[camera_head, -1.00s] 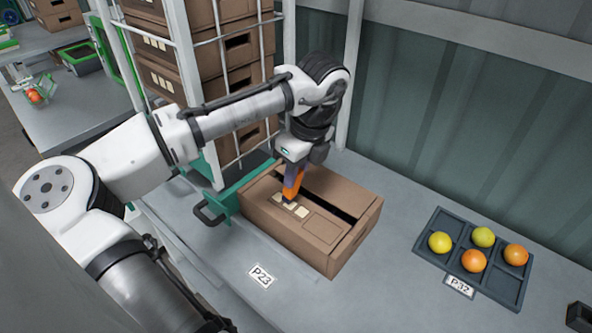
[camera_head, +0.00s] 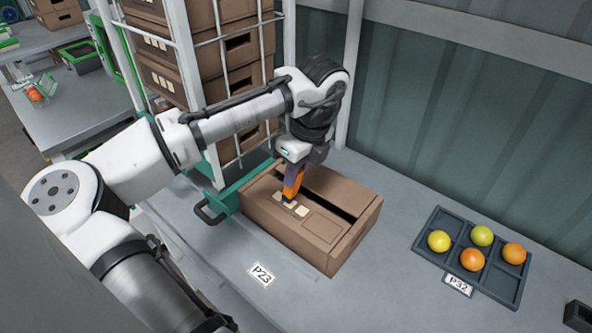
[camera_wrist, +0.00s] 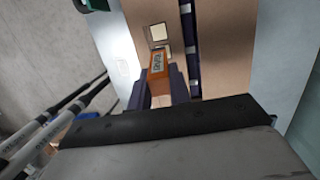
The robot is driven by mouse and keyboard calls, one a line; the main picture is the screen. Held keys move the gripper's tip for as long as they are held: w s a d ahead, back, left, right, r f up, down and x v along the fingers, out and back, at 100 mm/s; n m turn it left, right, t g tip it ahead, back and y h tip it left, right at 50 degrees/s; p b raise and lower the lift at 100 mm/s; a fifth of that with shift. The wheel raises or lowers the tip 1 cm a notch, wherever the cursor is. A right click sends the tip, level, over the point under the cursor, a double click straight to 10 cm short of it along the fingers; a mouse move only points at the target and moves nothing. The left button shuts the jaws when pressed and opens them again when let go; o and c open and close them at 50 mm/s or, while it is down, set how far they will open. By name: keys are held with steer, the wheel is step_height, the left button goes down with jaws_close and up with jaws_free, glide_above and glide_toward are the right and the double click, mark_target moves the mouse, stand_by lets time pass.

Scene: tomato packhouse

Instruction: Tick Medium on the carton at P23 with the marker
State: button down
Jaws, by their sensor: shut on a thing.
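The brown carton (camera_head: 318,251) stands on the grey bench behind the P23 label (camera_head: 262,274). Its top has a dark open slot and a row of pale squares (camera_head: 301,211). My gripper (camera_head: 291,190) is over the carton's top, shut on the orange marker (camera_head: 293,182), which points down at the row of squares. In the wrist view the marker (camera_wrist: 158,66) sits between the dark fingers, and two pale squares (camera_wrist: 158,32) show beyond it. The marker's tip is hidden, so I cannot tell whether it touches the carton. I cannot read any words by the squares.
A green frame with a black handle (camera_head: 210,212) adjoins the carton's left side. A wire cage (camera_head: 203,95) with stacked cartons stands behind. A dark tray (camera_head: 493,291) with yellow and orange tomatoes lies at right by label P32 (camera_head: 458,285). The bench between is clear.

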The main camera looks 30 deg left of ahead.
steer(key=shift+f, duration=0.45)
stand_by(0.4)
steer(key=shift+w+d, duration=0.35)
steer(key=shift+d, duration=0.1)
stand_by(0.4)
steer(key=shift+s+a, duration=0.35)
steer(key=shift+a, duration=0.15)
step_height(320, 180, up, 6)
steer(key=p, duration=0.6)
stand_by(0.4)
stand_by(0.4)
